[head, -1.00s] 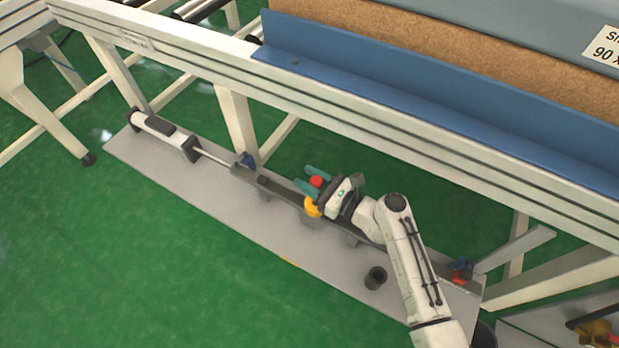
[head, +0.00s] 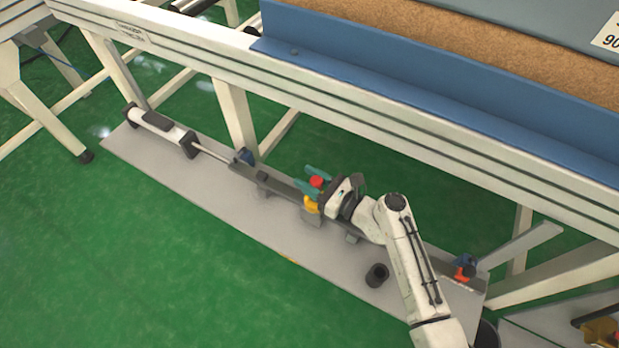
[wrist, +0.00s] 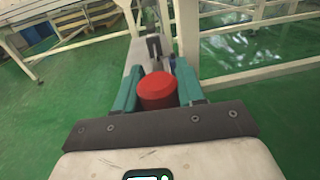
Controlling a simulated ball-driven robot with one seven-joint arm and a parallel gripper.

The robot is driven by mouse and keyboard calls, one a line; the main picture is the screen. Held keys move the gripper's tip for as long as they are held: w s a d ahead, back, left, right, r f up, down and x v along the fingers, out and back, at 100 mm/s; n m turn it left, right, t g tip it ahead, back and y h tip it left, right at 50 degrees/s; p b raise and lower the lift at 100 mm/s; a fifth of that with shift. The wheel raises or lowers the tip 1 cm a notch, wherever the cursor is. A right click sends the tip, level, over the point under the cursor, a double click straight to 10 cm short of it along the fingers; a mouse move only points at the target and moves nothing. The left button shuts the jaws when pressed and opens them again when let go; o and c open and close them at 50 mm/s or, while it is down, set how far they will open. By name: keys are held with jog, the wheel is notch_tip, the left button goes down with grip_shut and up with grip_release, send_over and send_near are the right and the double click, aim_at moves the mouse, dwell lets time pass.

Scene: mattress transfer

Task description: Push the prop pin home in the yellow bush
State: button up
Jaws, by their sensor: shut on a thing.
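The prop pin's red head (head: 317,181) sits between the teal fingers of my gripper (head: 304,177). In the wrist view the red head (wrist: 157,92) fills the gap between the two fingers (wrist: 157,74), and they are shut on it. The yellow bush (head: 311,204) is just below the red head in the head view, on the dark bar along the grey plate. My gripper partly covers the bush, and it does not show in the wrist view. The pin's shank is hidden, so I cannot tell how deep it sits.
A white cylinder (head: 160,128) with a rod lies along the grey plate (head: 225,218). A dark cup (head: 377,275) stands near my arm. A blue and red fitting (head: 465,268) is at the right end. The white frame's beam (head: 400,145) runs close behind and above.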

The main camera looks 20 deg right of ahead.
jog(key=shift+f+b, duration=2.2)
jog(key=shift+f, duration=0.45)
jog(key=o, duration=1.2)
jog(key=p+v, duration=0.2)
jog(key=v, duration=0.8)
jog(key=shift+s+d, duration=0.2)
jog(key=shift+s, duration=0.15)
